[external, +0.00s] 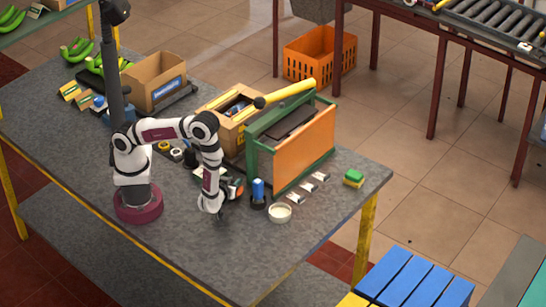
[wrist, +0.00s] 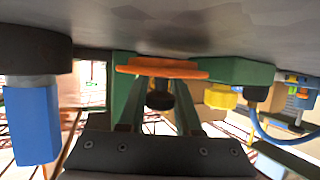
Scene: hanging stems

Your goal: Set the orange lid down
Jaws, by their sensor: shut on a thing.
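The orange lid (wrist: 163,68) shows edge-on across the ends of my gripper's fingers (wrist: 158,98) in the wrist view, with a dark round knob (wrist: 160,100) between them. My gripper is shut on the lid. The wrist picture is upside down, with the grey tabletop along its top edge. The lid is close to that surface; I cannot tell whether it touches. In the external view my gripper (external: 219,212) is low over the near part of the grey table (external: 300,245).
A blue block on a black base (external: 258,192) stands right of my gripper; it also shows large in the wrist view (wrist: 32,122). The table's near side is clear.

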